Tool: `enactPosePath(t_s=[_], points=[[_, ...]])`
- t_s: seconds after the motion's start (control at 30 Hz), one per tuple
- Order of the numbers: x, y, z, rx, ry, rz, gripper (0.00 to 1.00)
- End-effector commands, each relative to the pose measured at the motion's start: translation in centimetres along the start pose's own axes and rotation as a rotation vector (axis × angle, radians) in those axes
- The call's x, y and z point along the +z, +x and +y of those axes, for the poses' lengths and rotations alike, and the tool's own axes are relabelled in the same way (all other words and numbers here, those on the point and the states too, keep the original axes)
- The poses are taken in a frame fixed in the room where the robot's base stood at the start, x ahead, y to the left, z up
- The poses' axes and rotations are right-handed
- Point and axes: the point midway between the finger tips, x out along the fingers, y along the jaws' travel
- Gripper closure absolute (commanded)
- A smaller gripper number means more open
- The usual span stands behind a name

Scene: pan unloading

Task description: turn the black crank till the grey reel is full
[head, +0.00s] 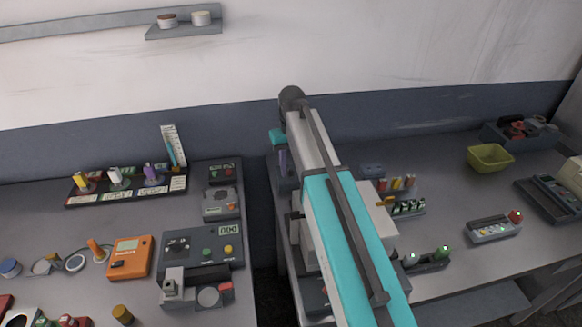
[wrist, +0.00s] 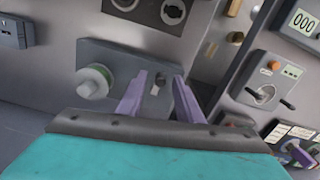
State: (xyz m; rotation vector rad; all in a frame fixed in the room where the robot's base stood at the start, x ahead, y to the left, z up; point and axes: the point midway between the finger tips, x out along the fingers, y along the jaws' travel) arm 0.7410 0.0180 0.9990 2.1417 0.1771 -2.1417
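In the wrist view, my gripper (wrist: 160,80) has two purple fingers standing apart over a dark grey panel (wrist: 110,52). A small dark part with a pale piece (wrist: 155,90) shows between the fingers; I cannot tell whether it is the black crank or whether the fingers touch it. A pale reel with a greenish rim (wrist: 93,80) sits at the panel's left end, left of the fingers. How full it is cannot be made out. In the head view, my gripper (head: 283,163) points down at the left edge of the right table, and my arm hides much behind it.
A grey unit with a black handle (wrist: 265,92) stands at the right in the wrist view. In the head view, a yellow bin (head: 490,157) and several small devices stand on the right table (head: 455,200). A gap separates it from the left table (head: 60,225).

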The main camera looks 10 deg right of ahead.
Motion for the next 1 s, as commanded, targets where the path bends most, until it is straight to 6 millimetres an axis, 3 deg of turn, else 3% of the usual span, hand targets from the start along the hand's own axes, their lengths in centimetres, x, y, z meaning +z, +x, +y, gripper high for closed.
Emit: enactPosePath(t_s=[0.27, 1.0], points=[[0.0, -1.8, 0.0, 0.0, 0.0, 0.001, 0.67], [0.0, -10.2, 0.0, 0.0, 0.0, 0.001, 0.67]])
